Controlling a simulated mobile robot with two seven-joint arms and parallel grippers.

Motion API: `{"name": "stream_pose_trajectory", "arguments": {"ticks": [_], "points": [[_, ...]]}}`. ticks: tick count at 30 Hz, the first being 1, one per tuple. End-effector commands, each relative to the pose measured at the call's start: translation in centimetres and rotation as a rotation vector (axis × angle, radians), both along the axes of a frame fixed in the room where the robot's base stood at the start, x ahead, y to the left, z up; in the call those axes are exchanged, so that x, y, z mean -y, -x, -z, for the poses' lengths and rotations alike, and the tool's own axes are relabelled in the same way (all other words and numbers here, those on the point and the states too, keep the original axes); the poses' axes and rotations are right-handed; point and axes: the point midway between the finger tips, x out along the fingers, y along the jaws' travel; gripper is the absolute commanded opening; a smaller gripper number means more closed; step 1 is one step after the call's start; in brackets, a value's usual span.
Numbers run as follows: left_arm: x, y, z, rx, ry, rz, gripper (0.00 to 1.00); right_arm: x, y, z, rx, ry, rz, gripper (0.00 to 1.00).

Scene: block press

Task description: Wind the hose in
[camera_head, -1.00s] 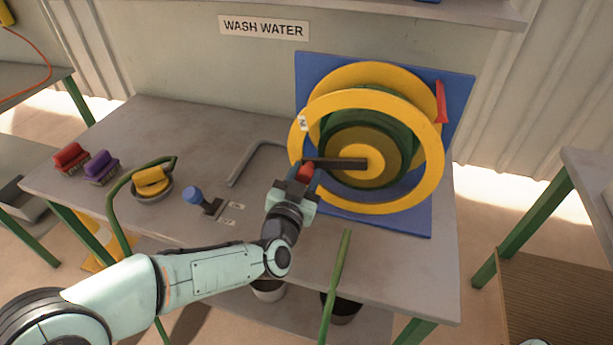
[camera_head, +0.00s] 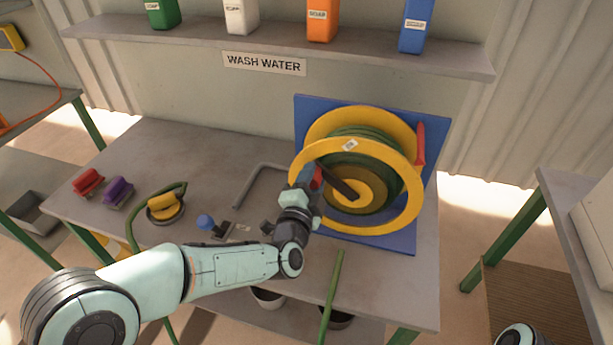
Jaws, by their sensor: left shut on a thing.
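The hose reel has a yellow front ring (camera_head: 408,208), a yellow back flange and a dark crank arm (camera_head: 340,183). Green hose (camera_head: 365,142) is wound on its drum between them. My left gripper (camera_head: 309,180) is shut on the red crank handle (camera_head: 318,178) at the upper-left end of the crank arm, and partly hides it. A green hose-like length (camera_head: 332,295) crosses the table's front edge below the reel. Another green length (camera_head: 135,215) curves around the bowl at left and goes down past the edge. My right gripper is not in view.
The reel is on a blue panel (camera_head: 432,150) at the table's (camera_head: 190,150) right end. A blue-knobbed lever (camera_head: 206,221), a bowl with a yellow brush (camera_head: 165,206), and red (camera_head: 88,182) and purple (camera_head: 118,191) brushes stand left. Bottles line the shelf (camera_head: 280,50) above.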

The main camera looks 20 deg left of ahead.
Motion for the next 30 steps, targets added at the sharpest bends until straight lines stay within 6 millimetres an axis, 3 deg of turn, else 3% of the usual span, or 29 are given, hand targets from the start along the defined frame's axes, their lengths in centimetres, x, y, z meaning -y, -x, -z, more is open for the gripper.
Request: {"name": "stream_pose_trajectory", "arguments": {"ticks": [1,9,28,29,30], "points": [[0.3,-0.1,-0.9,0.008,-0.03,0.001,0.0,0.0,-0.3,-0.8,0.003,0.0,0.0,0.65],[1.3,0.0,-1.8,0.014,-0.155,0.002,0.0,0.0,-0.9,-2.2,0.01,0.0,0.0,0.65],[1.6,0.0,-2.0,0.018,-0.201,0.0,0.0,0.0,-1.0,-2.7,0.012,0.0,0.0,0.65],[1.6,0.0,-2.0,0.018,-0.201,0.0,0.46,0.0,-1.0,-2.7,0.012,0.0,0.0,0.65],[1.6,0.0,-2.0,0.018,-0.201,0.0,0.59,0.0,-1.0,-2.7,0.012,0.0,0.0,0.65]]}}
